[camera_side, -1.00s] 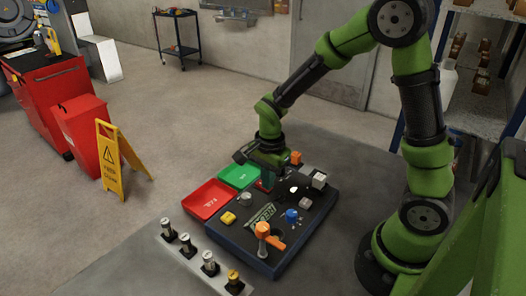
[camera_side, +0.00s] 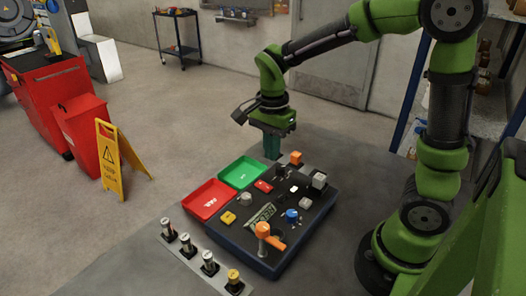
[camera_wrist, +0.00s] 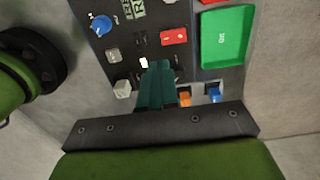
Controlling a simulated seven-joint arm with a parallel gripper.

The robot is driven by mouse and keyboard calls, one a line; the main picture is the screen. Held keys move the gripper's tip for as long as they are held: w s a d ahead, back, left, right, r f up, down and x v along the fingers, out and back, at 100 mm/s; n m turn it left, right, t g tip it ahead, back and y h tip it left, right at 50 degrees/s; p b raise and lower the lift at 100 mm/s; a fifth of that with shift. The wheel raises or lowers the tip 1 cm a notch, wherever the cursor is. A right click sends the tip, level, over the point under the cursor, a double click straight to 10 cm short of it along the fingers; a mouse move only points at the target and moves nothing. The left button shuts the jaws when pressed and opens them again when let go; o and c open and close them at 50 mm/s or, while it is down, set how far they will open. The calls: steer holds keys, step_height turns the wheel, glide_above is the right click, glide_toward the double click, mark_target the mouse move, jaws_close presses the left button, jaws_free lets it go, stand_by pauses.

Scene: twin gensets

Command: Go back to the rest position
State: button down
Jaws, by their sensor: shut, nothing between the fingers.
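My gripper (camera_side: 271,148) hangs above the far edge of the dark control panel (camera_side: 247,236) in the side view, fingers pointing down. Its dark green fingers are shut and hold nothing. In the wrist view the shut gripper (camera_wrist: 158,72) is seen over the panel, and it hides part of the panel's surface. The gripper is clear of the panel's knobs and switches.
The panel carries a blue knob (camera_side: 292,216), an orange-handled part (camera_side: 268,236), a red switch (camera_side: 263,186) and a yellow button (camera_side: 228,218). A red tray (camera_side: 207,201) and a green tray (camera_side: 242,173) lie beside it. Several small cylinders stand on a strip (camera_side: 196,262) in front.

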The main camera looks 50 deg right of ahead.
steer(key=s+a+r+n+t+y, duration=0.1)
steer(key=s+a+r+n+t, duration=0.2)
steer(key=s+r+n+t, duration=0.4)
steer(key=s+r+n, duration=0.2)
steer(key=s+n, duration=0.1)
steer(key=n, duration=0.4)
steer(key=shift+a+y, duration=0.25)
steer(key=shift+y, duration=0.15)
